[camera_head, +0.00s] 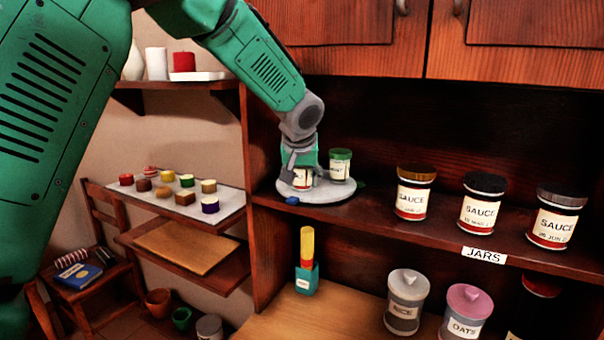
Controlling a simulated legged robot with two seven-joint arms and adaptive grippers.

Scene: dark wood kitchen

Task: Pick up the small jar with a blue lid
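My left gripper (298,172) reaches down from the upper left onto a round grey tray (322,193) at the left end of the jar shelf. A small jar with a white and red label (304,180) stands on the tray right at the gripper. Its lid is hidden behind the gripper, so I cannot tell its colour. I cannot tell whether the fingers are around the jar or touching it. A small jar with a green lid (340,166) stands just to the right on the tray. No blue lid shows clearly. My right gripper is out of view.
Several sauce jars (481,204) stand further right on the shelf, above a JARS label (484,256). Cabinet doors (515,52) hang overhead. Below stand a yellow and teal bottle (307,262) and lidded canisters (406,302). Shelf space between tray and sauce jars is free.

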